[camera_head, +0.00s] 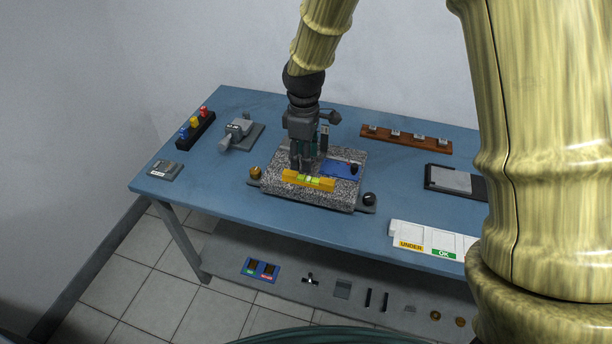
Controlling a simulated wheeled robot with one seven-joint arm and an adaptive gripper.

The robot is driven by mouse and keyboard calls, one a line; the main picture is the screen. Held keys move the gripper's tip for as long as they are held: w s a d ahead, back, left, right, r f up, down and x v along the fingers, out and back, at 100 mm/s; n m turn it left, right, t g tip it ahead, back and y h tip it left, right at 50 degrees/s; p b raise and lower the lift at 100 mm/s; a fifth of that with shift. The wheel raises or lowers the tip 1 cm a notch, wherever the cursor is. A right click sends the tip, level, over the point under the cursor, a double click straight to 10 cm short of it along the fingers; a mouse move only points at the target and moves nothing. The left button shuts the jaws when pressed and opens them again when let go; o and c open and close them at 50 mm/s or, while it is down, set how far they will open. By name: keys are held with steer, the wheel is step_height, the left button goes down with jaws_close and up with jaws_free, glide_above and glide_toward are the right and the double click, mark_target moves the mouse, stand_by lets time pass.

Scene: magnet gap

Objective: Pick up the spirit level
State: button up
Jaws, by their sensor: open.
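The spirit level (309,181) is a short yellow bar with a pale green vial in its middle. It lies on the front part of a speckled grey granite plate (315,199) on the blue table. My gripper (304,168) points down just behind the level, over the plate. It is open, with nothing seen between its fingers. From this view I cannot tell whether the fingertips touch the plate or the level.
A blue piece (341,168) lies on the plate right of my gripper. Black knob (369,199) and brass knob (255,172) flank the plate. A wooden rack (406,139) stands behind, a white UNDER/OK tray (430,238) at front right.

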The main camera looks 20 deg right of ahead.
mark_target(308, 178)
steer(key=f, duration=0.1)
steer(key=d+f, duration=0.1)
steer(key=f, duration=0.1)
steer(key=shift+f+p, duration=0.4)
steer(key=shift+w+d+f+p, duration=0.1)
steer(key=shift+f+p, duration=0.35)
steer(key=shift+f, duration=0.3)
steer(key=shift+w+d+f+p, duration=0.1)
steer(key=shift+f+p, duration=0.35)
steer(key=shift+f, duration=1.3)
steer(key=shift+s, duration=0.1)
steer(key=shift+c, duration=0.4)
jaws_close()
